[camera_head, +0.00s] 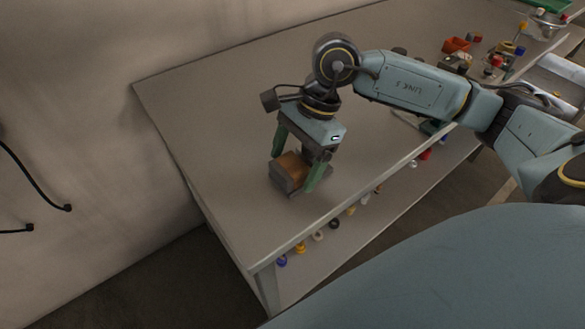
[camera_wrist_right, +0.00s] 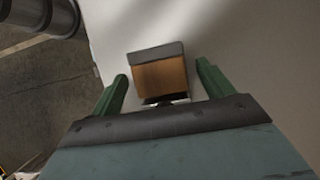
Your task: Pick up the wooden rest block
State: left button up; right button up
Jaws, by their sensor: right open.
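The wooden rest block (camera_head: 291,166) is brown and sits on the table, with a grey part along its side. It also shows in the right wrist view (camera_wrist_right: 160,77), with a grey strip along its top edge and a dark part at its lower edge. My right gripper (camera_head: 294,184) points down over the block with its green fingers on either side of it. In the right wrist view the right gripper (camera_wrist_right: 162,78) is open, and gaps show between both fingers and the block. My left gripper is not in view.
The grey table (camera_head: 210,110) is clear around the block. Several coloured small items, including an orange-red bin (camera_head: 456,45), stand at the far right. A lower shelf (camera_head: 340,235) holds several small coloured parts. A wall borders the table's left and back.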

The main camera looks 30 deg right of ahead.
jog(key=shift+a+f, duration=0.15)
jog(key=shift+f, duration=0.1)
jog(key=c, duration=1.1)
